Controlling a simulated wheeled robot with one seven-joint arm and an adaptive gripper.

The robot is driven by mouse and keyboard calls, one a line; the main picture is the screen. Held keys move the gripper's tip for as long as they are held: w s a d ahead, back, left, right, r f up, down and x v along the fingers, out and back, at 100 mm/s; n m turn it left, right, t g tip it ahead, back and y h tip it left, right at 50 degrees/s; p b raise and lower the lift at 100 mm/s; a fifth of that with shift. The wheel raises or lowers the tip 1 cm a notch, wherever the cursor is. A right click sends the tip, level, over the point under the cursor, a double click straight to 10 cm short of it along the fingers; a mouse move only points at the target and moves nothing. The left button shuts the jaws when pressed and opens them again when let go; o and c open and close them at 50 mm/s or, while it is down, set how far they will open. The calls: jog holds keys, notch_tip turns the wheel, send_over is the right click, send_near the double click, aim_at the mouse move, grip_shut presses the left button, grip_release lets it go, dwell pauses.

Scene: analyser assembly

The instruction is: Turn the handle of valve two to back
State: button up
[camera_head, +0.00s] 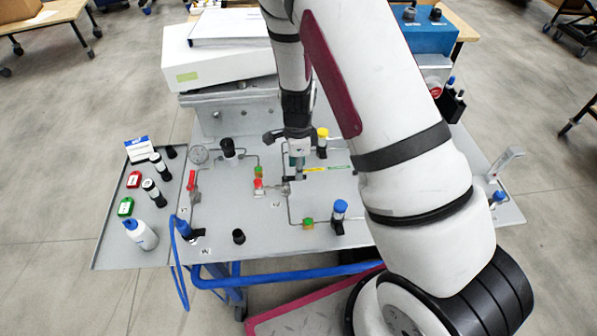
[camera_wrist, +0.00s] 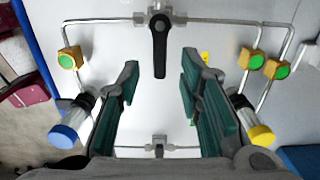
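A valve (camera_wrist: 160,8) with a black lever handle (camera_wrist: 160,50) is at the top middle of the wrist view. The handle points down the picture from the valve body. My gripper (camera_wrist: 159,68) is open, with teal pads left and right of the handle's free end. The handle appears between the fingertips without visible contact; the height gap is hard to tell. In the head view my gripper (camera_head: 297,172) points down over the panel, near a valve fitting (camera_head: 286,188) that it partly hides. I cannot read a label that names valve two.
Thin metal pipes run over the grey panel (camera_head: 270,235). A blue-capped cylinder (camera_wrist: 70,122) and a yellow-capped cylinder (camera_wrist: 252,124) stand either side of my fingers. Another fitting (camera_wrist: 158,146) lies low in the wrist view. A red-handled valve (camera_head: 192,182) is at the left.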

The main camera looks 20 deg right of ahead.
aim_at(294, 178)
jog(key=shift+f, duration=1.45)
grip_shut()
